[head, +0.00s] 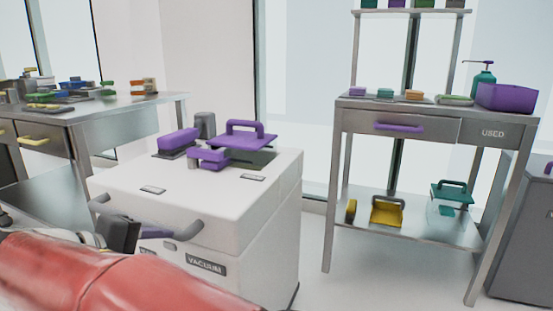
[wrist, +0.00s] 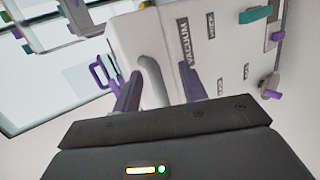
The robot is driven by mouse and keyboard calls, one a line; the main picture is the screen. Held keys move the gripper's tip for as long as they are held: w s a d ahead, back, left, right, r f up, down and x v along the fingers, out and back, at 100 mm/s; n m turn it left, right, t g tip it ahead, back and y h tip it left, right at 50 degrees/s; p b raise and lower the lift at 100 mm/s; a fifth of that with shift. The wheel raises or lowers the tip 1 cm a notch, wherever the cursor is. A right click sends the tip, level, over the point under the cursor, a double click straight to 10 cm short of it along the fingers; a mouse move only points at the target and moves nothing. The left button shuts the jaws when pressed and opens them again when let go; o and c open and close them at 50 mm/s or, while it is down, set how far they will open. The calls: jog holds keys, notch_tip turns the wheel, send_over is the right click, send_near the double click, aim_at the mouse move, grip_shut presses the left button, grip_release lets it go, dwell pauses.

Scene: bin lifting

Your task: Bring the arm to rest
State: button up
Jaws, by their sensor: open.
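My gripper (head: 152,232) is at the front of a white cabinet (head: 215,215) labelled VACUUM, at the end of my red arm in the head view. In the wrist view my gripper (wrist: 158,74) is open, its two purple-grey fingers apart. A grey curved bar handle (wrist: 153,86) on the cabinet front lies between the fingers in that picture. I cannot tell how deep it sits between them, and neither finger clearly touches it. The same handle shows in the head view (head: 188,229), partly hidden by my gripper.
Purple tools (head: 240,136) stand on the cabinet top. A steel table (head: 70,113) with small items is at the left. A steel shelf unit (head: 430,122) with a purple bin (head: 506,97) is at the right. Floor is clear between cabinet and shelf unit.

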jog(key=w+d+m+g+y+p, duration=0.15)
jog(key=d+m+g, duration=0.3)
jog(key=d, duration=1.75)
jog(key=s+d+f+m+y+p, duration=0.4)
jog(key=s+d+m, duration=0.4)
jog(key=s+d, duration=0.5)
jog(key=d+f, duration=0.1)
jog(key=d, duration=0.2)
jog(key=shift+s+f+y, duration=0.2)
jog(key=shift+s+y, duration=0.05)
jog(key=shift+y, duration=0.1)
jog(key=shift+d, duration=0.1)
